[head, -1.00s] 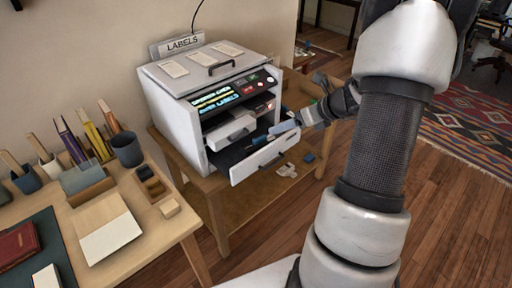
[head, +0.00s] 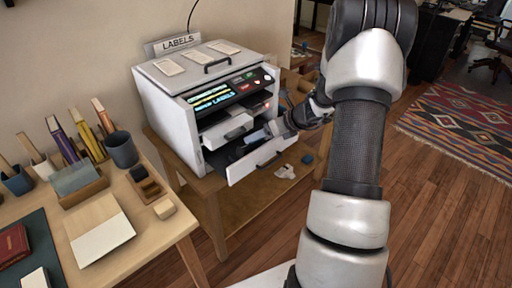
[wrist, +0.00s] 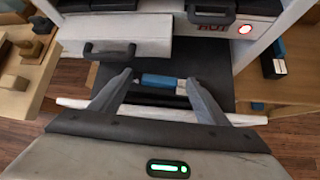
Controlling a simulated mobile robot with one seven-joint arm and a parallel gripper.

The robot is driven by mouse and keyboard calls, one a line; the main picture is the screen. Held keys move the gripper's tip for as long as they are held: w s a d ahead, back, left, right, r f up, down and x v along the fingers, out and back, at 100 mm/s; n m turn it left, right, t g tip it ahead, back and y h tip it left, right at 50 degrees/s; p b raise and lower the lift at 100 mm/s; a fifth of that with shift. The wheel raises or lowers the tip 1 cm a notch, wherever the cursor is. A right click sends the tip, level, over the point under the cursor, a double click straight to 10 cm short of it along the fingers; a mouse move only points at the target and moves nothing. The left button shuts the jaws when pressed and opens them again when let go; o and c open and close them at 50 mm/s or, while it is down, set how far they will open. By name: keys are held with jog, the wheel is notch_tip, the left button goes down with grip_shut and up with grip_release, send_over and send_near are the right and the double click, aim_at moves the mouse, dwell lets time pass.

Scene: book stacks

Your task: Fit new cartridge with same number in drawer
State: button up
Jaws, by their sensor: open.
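The white label machine (head: 178,117) stands with its lower drawer (head: 262,165) pulled out; the drawer's dark inside also shows in the wrist view (wrist: 215,72). A blue cartridge (wrist: 160,81) lies in the drawer, crosswise between my fingers. My gripper (wrist: 158,86) is open, with a finger at each end of the cartridge and small gaps seeming to remain. In the head view my gripper (head: 262,135) reaches over the drawer from the right. I cannot read any number on the cartridge. A smaller white drawer (wrist: 115,35) with a dark handle sits above, partly out.
A black-and-blue block (wrist: 273,62) stands to the right of the machine in the wrist view. A red HOT label (wrist: 212,31) marks the machine's front. A desk (head: 150,222) with pen holders stands at left. Wooden floor (head: 440,215) is free at right.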

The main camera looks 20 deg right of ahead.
aim_at(264, 142)
grip_shut()
dwell(0.3)
jog(key=shift+r, duration=0.1)
jog(key=shift+r, duration=0.45)
jog(key=r+p, duration=0.1)
jog(key=d+r, duration=0.1)
jog(key=shift+w+r+p, duration=0.2)
jog(key=shift+r+p, duration=0.15)
jog(key=w+d+p, duration=0.1)
jog(key=w+d, duration=0.2)
jog(key=d, duration=0.4)
jog(key=w+d+p, duration=0.1)
jog(key=w+d, duration=0.3)
jog(key=d, duration=0.4)
jog(key=shift+d, duration=0.25)
